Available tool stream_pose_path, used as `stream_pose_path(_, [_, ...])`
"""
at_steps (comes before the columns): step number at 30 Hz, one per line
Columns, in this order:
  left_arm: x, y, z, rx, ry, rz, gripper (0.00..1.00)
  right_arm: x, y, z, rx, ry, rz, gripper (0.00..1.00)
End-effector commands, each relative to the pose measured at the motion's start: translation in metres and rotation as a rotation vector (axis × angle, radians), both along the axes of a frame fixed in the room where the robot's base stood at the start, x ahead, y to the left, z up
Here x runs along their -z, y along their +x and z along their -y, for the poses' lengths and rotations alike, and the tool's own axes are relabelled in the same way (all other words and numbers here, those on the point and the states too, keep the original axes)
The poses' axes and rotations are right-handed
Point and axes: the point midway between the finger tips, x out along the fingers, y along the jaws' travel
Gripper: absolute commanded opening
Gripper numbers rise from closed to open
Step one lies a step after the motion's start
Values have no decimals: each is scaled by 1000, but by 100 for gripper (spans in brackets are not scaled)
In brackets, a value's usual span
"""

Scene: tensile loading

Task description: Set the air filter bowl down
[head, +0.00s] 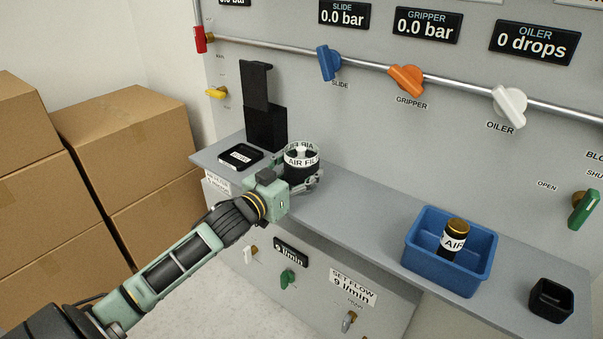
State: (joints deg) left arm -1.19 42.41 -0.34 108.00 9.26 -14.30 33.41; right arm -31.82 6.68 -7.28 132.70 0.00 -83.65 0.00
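The air filter bowl (301,161) is a clear and black cup with a white band lettered "AIR FIL". It stands upright at the shelf, in front of the grey panel. My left gripper (308,180) reaches in from the left with its fingers around the bowl, shut on it. Whether the bowl's base touches the shelf (350,213) is hidden by the gripper. My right gripper is not in view.
A black square tray (240,156) with a white label lies left of the bowl, below a black bracket (265,110). A blue bin (413,255) holds a gold-capped canister (455,240). A black cup (551,299) stands far right. The shelf between bowl and bin is clear.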

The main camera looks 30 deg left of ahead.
Motion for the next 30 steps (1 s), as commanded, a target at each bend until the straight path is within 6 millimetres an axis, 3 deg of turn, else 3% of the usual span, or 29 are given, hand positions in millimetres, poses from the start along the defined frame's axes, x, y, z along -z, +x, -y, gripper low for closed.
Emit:
stream_pose_path(10, [2,0,1,1,0,3,28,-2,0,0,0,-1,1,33])
stream_pose_path(11, [3,0,0,1,0,1,59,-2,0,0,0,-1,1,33])
stream_pose_path(17, [3,0,0,1,0,1,77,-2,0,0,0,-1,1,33])
stream_pose_path(30, [1,-4,0,0,0,-2,77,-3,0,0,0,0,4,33])
